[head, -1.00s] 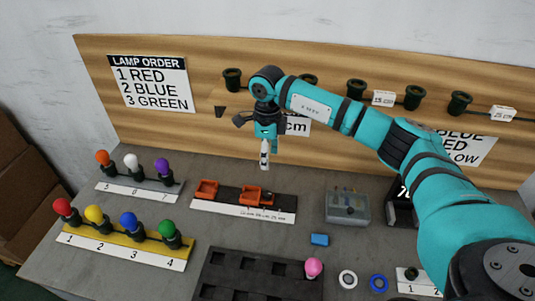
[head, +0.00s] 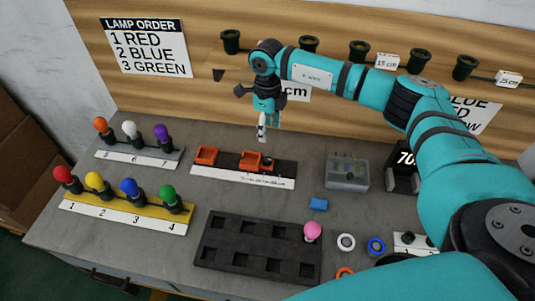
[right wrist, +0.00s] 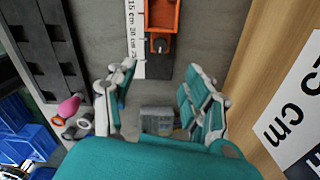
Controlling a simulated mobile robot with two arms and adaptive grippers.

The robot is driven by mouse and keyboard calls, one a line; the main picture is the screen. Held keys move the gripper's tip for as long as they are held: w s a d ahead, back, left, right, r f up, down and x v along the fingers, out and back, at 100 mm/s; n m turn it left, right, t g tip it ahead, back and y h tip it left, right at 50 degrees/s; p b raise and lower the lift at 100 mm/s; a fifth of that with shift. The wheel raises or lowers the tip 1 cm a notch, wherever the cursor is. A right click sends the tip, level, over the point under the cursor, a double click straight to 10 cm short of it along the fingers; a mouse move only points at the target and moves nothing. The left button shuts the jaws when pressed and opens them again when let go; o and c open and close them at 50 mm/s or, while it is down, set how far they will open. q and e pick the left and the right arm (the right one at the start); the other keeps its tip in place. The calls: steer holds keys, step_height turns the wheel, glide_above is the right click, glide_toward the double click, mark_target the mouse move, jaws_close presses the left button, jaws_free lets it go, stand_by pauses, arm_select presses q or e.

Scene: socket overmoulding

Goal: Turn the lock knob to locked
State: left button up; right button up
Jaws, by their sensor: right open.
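The orange and black fixture (head: 286,169) sits on the grey bench, with a white scale strip along its front. It carries an orange block at the left and another at the middle. A small black knob (head: 268,163) is at the right of the middle block. In the right wrist view the black knob (right wrist: 159,46) sits at the end of the orange block; its turn position is too small to read. My right gripper (head: 262,138) is above and behind the fixture. In the right wrist view its fingers (right wrist: 160,95) are spread, empty and apart from the knob. My left gripper is out of view.
A dark tray (head: 215,262) with a pink bulb (head: 312,230) is in front. Lamp racks (head: 110,213) stand at the left. The wooden back panel (head: 200,105) rises behind the gripper.

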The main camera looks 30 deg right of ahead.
mark_target(268, 159)
step_height(268, 159, down, 14)
steer(key=shift+r+p, duration=0.25)
steer(key=shift+p, duration=0.65)
steer(key=shift+c, duration=0.2)
jaws_close()
steer(key=shift+m, duration=1.6)
steer(key=shift+o, duration=0.2)
jaws_free()
